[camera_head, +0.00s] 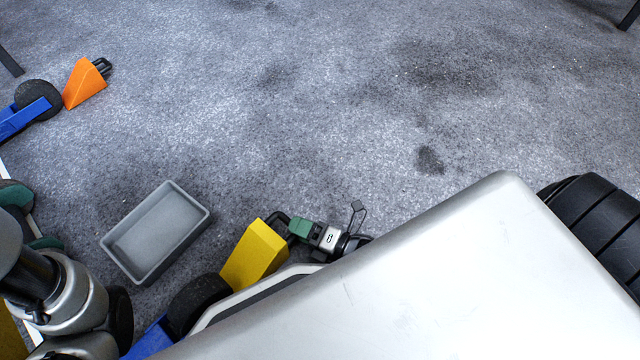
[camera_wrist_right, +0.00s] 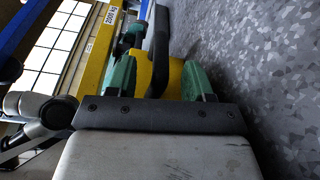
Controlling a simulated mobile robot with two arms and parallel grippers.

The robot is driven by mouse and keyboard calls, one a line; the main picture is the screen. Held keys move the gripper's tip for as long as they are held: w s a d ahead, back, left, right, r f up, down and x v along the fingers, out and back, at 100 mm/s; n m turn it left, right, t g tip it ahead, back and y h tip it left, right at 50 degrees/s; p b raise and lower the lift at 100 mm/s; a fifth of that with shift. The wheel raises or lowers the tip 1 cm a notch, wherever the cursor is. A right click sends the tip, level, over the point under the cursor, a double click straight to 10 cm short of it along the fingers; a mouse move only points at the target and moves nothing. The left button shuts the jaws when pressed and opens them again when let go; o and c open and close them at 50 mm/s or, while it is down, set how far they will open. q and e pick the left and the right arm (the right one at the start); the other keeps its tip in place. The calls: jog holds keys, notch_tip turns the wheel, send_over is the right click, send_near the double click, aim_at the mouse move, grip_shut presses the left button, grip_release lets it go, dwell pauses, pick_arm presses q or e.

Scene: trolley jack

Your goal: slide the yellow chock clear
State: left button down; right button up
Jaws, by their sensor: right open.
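The yellow chock (camera_head: 255,255) stands on the floor against a dark wheel (camera_head: 196,302). Its black handle (camera_head: 279,219) points towards my right gripper (camera_head: 303,229). In the right wrist view my right gripper (camera_wrist_right: 160,83) is open, with its green fingers on either side of the black handle (camera_wrist_right: 159,50). The yellow chock (camera_wrist_right: 174,72) shows behind the handle. The fingers appear apart from the handle. Parts of my left arm (camera_head: 62,292) show at the lower left. Green parts show at the left edge, but its finger opening is unclear.
A grey tray (camera_head: 172,186) lies on the floor left of the chock. An orange chock (camera_head: 83,83) stands by another wheel (camera_head: 38,97) at the upper left. A large silver panel covers the lower right. A black tyre (camera_head: 600,220) is at the right. The middle floor is clear.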

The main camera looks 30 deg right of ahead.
jog(key=shift+x, duration=0.85)
grip_shut()
